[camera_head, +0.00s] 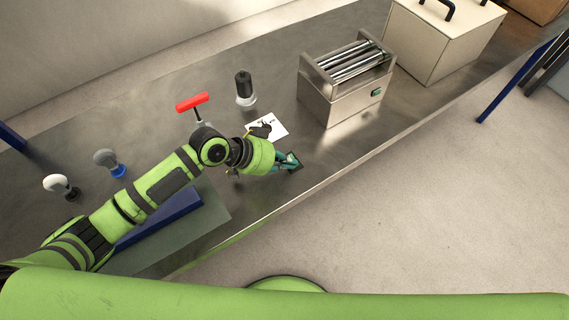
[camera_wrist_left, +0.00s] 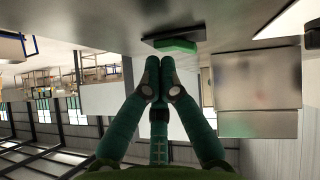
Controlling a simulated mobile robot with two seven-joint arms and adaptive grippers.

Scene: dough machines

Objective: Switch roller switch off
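The roller machine (camera_head: 345,102) is a metal box with several shiny rollers on top, standing on the metal table. Its green switch (camera_head: 376,92) sits on the side facing the table's front edge. My left gripper (camera_head: 292,161) is low over the table's front part, to the left of the machine and apart from it. In the left wrist view its fingers (camera_wrist_left: 158,66) are together with nothing seen between them. A green switch on a dark base (camera_wrist_left: 176,46) shows just beyond the fingertips there. My right gripper is not in view.
On the metal table (camera_head: 260,75) are a red-handled tool (camera_head: 193,102), a black-and-white tool (camera_head: 245,90), a white card (camera_head: 268,127) and two smaller knobbed tools (camera_head: 61,186) at left. A pale box with black handles (camera_head: 440,40) stands right of the machine.

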